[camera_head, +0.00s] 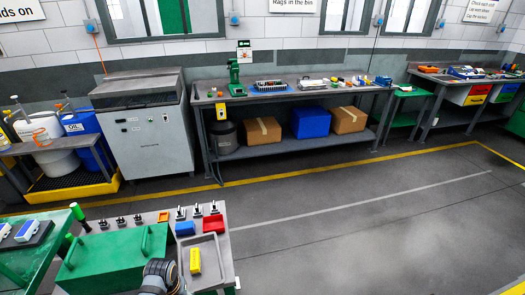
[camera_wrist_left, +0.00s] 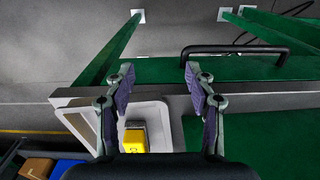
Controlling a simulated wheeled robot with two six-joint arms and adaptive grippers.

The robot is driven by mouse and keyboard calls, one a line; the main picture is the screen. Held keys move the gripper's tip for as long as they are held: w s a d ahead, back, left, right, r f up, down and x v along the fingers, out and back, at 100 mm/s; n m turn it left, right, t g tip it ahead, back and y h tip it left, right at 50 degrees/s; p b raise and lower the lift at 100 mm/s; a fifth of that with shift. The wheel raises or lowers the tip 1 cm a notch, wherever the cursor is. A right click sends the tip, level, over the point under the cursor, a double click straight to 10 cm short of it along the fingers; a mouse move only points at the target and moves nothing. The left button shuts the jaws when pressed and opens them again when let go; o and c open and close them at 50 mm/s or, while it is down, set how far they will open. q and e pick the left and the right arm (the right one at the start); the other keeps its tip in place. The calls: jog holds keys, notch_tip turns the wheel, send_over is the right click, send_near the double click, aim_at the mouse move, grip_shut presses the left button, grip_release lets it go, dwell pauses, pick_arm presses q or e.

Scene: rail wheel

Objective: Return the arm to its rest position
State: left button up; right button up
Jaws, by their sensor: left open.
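My left gripper (camera_wrist_left: 160,82) is open in the left wrist view, its two fingers apart with nothing between the tips. A dark rounded part at the bottom of the head view looks like part of my left arm; its fingers cannot be made out there. A yellow block (camera_head: 195,261) lies in a grey tray (camera_head: 213,243) on the near workbench. In the left wrist view the yellow block (camera_wrist_left: 135,140) shows near the base of the left-hand finger, apart from the fingertips. My right gripper is in neither view.
The near bench carries a green cover (camera_head: 115,252) with handles, a blue bin (camera_head: 185,229), a red bin (camera_head: 214,224) and several small levers. A long workbench (camera_head: 290,90) and a grey cabinet (camera_head: 148,125) stand by the back wall. The floor (camera_head: 380,220) at right is clear.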

pick_arm(q)
jog(key=s+a+f+b, duration=0.15)
jog(key=s+f, duration=0.25)
jog(key=f, duration=0.5)
jog(key=s+f+m+b, duration=0.15)
jog(key=s+f, duration=0.25)
jog(key=f, duration=0.4)
jog(key=s+a+f+b, duration=0.1)
jog(key=s+f+b, duration=0.1)
jog(key=s+f, duration=0.5)
jog(key=s+f+m+t+b, duration=0.1)
jog(key=s+f+b, duration=0.2)
jog(key=s+f, duration=1)
jog(key=shift+s+d+y, duration=0.25)
jog(key=shift+s+y, duration=0.15)
jog(key=shift+s, duration=0.65)
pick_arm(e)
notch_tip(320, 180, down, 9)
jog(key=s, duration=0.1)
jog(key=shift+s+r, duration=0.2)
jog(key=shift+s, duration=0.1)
pick_arm(q)
jog(key=shift+f+m, duration=0.1)
jog(key=shift+m, duration=0.15)
